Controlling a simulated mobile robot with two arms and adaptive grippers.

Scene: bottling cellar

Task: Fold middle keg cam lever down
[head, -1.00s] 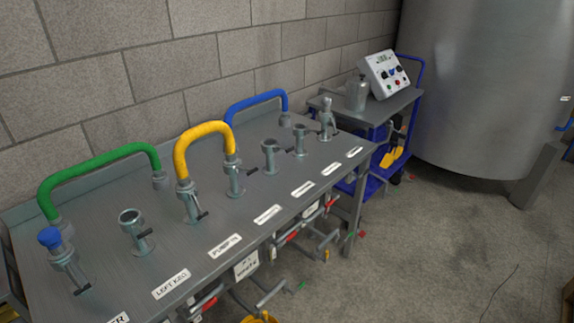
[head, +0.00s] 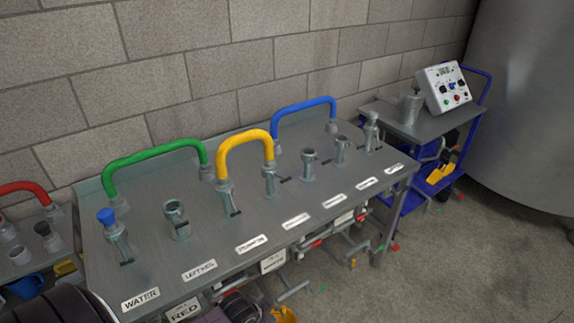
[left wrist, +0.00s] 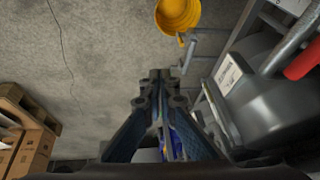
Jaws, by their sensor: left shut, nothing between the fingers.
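The steel bench (head: 150,265) carries a row of upright couplings with small dark cam levers. A yellow hose (head: 245,138) joins the PUMP IN coupling (head: 226,197) to the coupling to its right (head: 268,178). That coupling's lever (head: 284,180) sticks out sideways, while the PUMP IN lever (head: 236,213) points down towards the bench front. The labels further right are too small to read, so I cannot tell which is the middle keg's. My left gripper (left wrist: 161,75) is shut and empty, over the floor beside the bench underside. My right gripper is not in view.
A green hose (head: 150,152) and a blue hose (head: 303,103) arch along the bench back. A blue trolley with a control box (head: 445,88) stands right. A yellow bucket (left wrist: 178,14) and a grey keg (left wrist: 272,90) lie near my left gripper. Open floor (head: 480,240) extends right.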

